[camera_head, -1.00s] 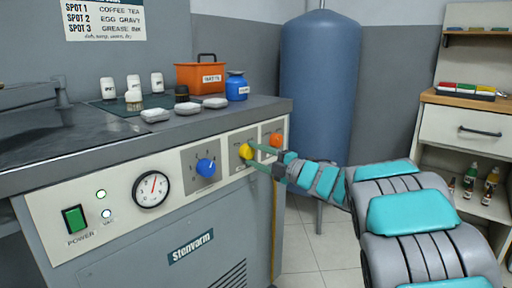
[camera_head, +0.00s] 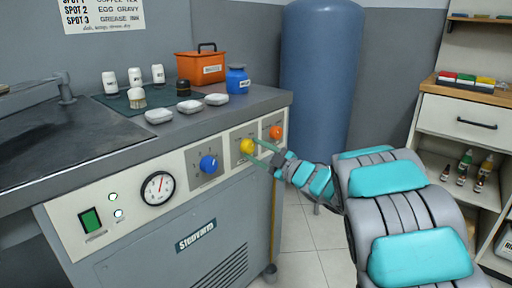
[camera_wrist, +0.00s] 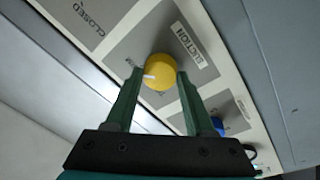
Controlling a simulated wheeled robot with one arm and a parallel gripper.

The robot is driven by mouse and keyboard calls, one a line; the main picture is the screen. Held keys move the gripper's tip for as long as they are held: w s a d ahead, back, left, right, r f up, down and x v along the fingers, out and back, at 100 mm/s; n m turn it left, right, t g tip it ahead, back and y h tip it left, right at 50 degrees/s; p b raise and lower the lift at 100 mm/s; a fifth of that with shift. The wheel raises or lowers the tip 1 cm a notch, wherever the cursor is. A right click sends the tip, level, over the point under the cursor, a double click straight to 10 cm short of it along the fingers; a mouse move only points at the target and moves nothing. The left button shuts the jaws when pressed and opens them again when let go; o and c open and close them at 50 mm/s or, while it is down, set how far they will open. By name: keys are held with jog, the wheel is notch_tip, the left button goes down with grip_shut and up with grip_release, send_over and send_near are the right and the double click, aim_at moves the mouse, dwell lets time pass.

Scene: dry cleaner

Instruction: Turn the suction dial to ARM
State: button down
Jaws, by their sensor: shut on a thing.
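The yellow suction dial (camera_head: 246,146) sits on the pale front panel, between the blue dial (camera_head: 209,164) and the orange dial (camera_head: 276,132). In the wrist view the yellow dial (camera_wrist: 160,72) lies between the two green fingertips, next to a SUCTION label (camera_wrist: 187,45). A white mark on its face points left in that view. My gripper (camera_wrist: 158,76) is shut on this dial, a finger on either side. In the head view my gripper (camera_head: 250,148) reaches the dial from the right. The ARM marking is too small or hidden to read.
The panel also holds a gauge (camera_head: 158,188) and a green power switch (camera_head: 91,220). White bottles, an orange toolbox (camera_head: 201,68) and a blue jar (camera_head: 237,80) stand on the top above. A blue tank (camera_head: 320,85) and a shelf unit (camera_head: 468,125) stand behind to the right.

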jog(key=shift+f, duration=0.1)
dwell(0.3)
jog(key=shift+c, duration=1.3)
grip_release()
jog(key=v, duration=0.7)
jog(key=shift+s+d+b, duration=0.2)
jog(key=shift+d+b, duration=0.1)
jog(key=shift+b, duration=0.15)
